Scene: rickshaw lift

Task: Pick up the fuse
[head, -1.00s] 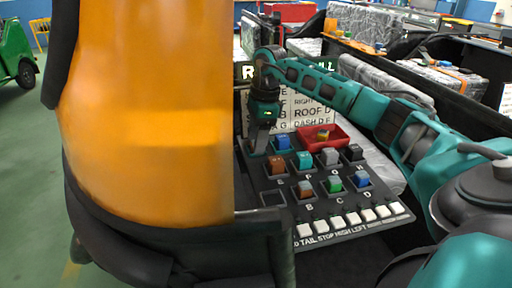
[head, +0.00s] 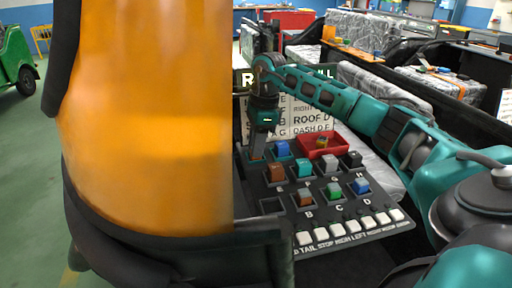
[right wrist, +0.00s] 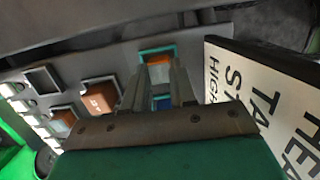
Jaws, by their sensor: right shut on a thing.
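A dark sloped fuse panel (head: 318,212) stands in the middle of the head view, with several coloured fuses in lettered slots. My right gripper (head: 257,154) points down at the panel's far left corner, left of a blue fuse (head: 282,149). In the right wrist view my right gripper (right wrist: 158,72) is shut on a fuse with teal and orange parts (right wrist: 157,54) at its slot. The fingers hide part of this fuse, and I cannot tell whether it is clear of the slot. An orange-brown fuse (right wrist: 100,95) sits beside the fingers. My left gripper is not in view.
An empty slot (head: 272,206) is at the panel's near left. A red tray (head: 322,143) with a small item stands behind the fuses. A lettered sign (head: 309,112) rises at the back, close to the gripper. White switches (head: 350,229) line the front edge.

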